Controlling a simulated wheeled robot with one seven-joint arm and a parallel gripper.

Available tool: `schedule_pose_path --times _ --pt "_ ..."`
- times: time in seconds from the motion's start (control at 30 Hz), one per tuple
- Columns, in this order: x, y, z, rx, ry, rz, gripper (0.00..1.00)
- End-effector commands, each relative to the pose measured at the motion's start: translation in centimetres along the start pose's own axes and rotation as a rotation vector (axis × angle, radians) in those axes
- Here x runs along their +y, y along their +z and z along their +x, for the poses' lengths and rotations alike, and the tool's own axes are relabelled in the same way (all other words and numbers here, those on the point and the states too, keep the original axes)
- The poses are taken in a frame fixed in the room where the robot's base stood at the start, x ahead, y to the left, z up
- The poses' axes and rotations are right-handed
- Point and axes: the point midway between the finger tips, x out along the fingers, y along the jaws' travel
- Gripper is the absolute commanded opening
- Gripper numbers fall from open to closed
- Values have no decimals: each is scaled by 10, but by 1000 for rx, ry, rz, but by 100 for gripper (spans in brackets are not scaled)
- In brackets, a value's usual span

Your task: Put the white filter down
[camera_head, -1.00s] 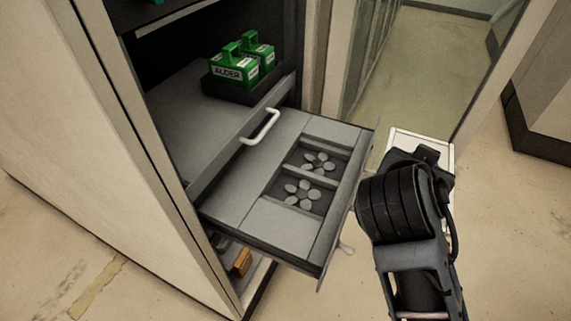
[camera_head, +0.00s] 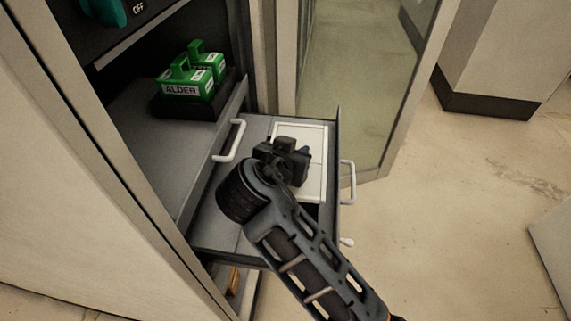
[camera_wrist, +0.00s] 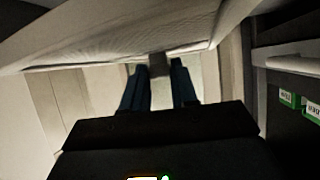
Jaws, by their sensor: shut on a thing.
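The white filter (camera_head: 316,178) is a flat pale rectangular panel with a raised rim in the head view. It lies over the right part of the open grey drawer (camera_head: 219,213), covering the round-disc recesses there. I cannot tell whether it rests on the drawer or hangs just above it. My gripper (camera_head: 300,154) is over the filter and shut on it. In the wrist view the filter (camera_wrist: 120,42) spans the top, with a small tab between my dark fingers (camera_wrist: 160,82). My arm hides the filter's near left part.
Green ALDER blocks (camera_head: 190,82) with handles sit in a dark holder on the shelf behind. White handles stand on the shelf front (camera_head: 231,141) and drawer front (camera_head: 349,182). An open glass door (camera_head: 370,75) is at the back right.

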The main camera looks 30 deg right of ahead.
Motion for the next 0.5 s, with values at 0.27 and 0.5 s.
schedule_pose_path --times 0.27,0.5 --pt "-18 12 6 0 1 0 0" --pt "-18 39 20 0 1 -3 0"
